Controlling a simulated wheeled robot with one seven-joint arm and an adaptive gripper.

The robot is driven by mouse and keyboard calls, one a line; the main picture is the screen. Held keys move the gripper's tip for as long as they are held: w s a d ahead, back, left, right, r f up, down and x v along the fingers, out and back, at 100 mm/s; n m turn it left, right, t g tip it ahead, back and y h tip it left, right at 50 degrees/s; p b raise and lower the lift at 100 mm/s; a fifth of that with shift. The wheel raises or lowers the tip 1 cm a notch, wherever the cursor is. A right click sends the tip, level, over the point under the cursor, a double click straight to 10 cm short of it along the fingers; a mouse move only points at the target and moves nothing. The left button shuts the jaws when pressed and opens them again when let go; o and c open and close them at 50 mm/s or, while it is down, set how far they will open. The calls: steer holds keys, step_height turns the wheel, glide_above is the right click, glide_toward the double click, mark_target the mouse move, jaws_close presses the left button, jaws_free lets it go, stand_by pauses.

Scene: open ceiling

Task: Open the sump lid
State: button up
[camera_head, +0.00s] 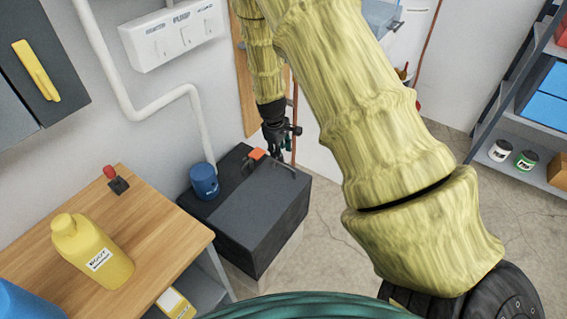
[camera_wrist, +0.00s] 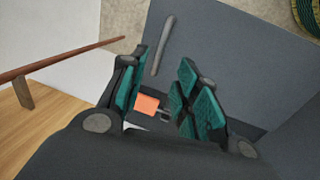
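The sump is a dark grey box (camera_head: 236,238) standing by the wall, with a flat lid (camera_head: 250,200) that looks closed. A grey bar handle (camera_head: 284,166) is on the lid; it also shows in the wrist view (camera_wrist: 163,45). An orange block (camera_head: 257,153), perhaps a latch, sits at the back edge and shows in the wrist view (camera_wrist: 147,104) between my fingers. My gripper (camera_head: 284,142) hangs just above the back of the lid. In the wrist view its teal-padded fingers (camera_wrist: 165,70) are apart, with a gap between them. I cannot tell whether they touch the block.
A blue cylinder (camera_head: 204,180) stands at the box's left end, with a white pipe (camera_head: 155,103) above it. A wooden bench (camera_head: 160,225) with a yellow jug (camera_head: 92,250) is at left. Shelves (camera_head: 515,120) stand at right. Open floor (camera_head: 325,235) lies right of the box.

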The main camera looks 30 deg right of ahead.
mark_target(283, 166)
steer(key=f, duration=0.2)
steer(key=d+f, duration=0.1)
steer(key=f, duration=0.5)
steer(key=shift+w+d, duration=0.25)
jaws_close()
